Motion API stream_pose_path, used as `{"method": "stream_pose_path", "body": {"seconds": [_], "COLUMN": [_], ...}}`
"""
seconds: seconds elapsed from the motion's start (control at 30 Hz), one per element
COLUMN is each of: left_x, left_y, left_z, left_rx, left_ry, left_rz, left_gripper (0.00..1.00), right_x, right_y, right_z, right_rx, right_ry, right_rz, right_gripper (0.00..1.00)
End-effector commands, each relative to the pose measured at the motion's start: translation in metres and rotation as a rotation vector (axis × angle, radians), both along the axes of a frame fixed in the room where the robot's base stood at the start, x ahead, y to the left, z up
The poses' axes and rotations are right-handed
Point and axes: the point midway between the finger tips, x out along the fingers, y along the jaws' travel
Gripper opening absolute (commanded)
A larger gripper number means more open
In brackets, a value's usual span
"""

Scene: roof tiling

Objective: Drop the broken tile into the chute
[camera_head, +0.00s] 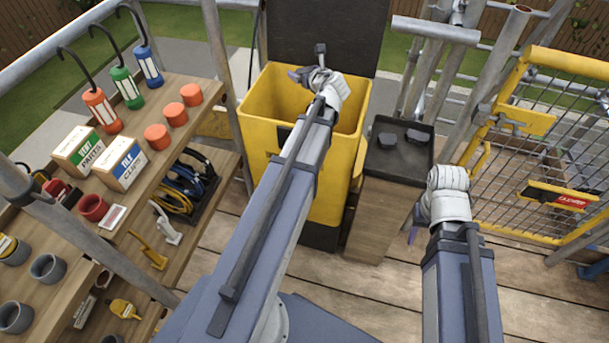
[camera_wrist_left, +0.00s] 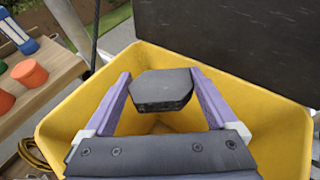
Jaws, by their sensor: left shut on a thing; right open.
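The yellow chute (camera_head: 258,120) stands open at the back centre, with a dark lid raised behind it. My left gripper (camera_head: 301,75) is over the chute's mouth in the head view. In the left wrist view its purple fingers are shut on a dark grey broken tile (camera_wrist_left: 162,88), above the yellow opening (camera_wrist_left: 262,112). The tile's far edges look angular; its underside is hidden. My right gripper (camera_head: 413,235) is low, right of a wooden stand, open, with its fingers mostly hidden by the wrist.
A black tray (camera_head: 377,166) with two dark pieces sits on the wooden stand (camera_head: 375,220). Shelves (camera_head: 170,185) with lanterns, boxes and cups fill the left. A yellow mesh gate (camera_head: 540,150) and scaffold poles stand at the right. Plank floor is clear at the lower right.

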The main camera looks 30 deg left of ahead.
Motion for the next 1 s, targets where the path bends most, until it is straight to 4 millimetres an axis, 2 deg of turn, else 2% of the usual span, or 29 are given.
{"method": "stream_pose_path", "body": {"seconds": [0.03, 0.4, 0.77, 0.8, 0.87, 1.0], "left_x": [0.000, 0.000, 0.000, 0.000, 0.000, 0.000], "left_y": [0.000, 0.000, 0.000, 0.000, 0.000, 0.000], "left_z": [-0.008, -0.048, -0.051, -0.051, -0.051, -0.051], "left_rx": [0.000, 0.001, 0.001, 0.001, 0.001, 0.001], "left_ry": [0.000, -0.001, -0.001, -0.001, -0.001, -0.001], "left_rz": [0.000, -0.001, -0.001, -0.001, -0.001, -0.001], "left_gripper": [0.27, 0.27, 0.27, 0.94, 1.00, 1.00], "right_x": [0.000, 0.000, 0.000, 0.000, 0.000, 0.000], "right_y": [0.000, 0.000, 0.000, 0.000, 0.000, 0.000], "right_z": [-0.009, -0.049, -0.051, -0.051, -0.051, -0.052], "right_rx": [0.000, 0.000, 0.000, 0.000, 0.000, 0.000], "right_ry": [0.000, 0.000, 0.000, 0.000, 0.000, 0.000], "right_rz": [0.000, 0.000, 0.000, 0.000, 0.000, 0.000], "right_gripper": [0.50, 0.50, 0.50, 0.50, 0.50, 0.50]}}
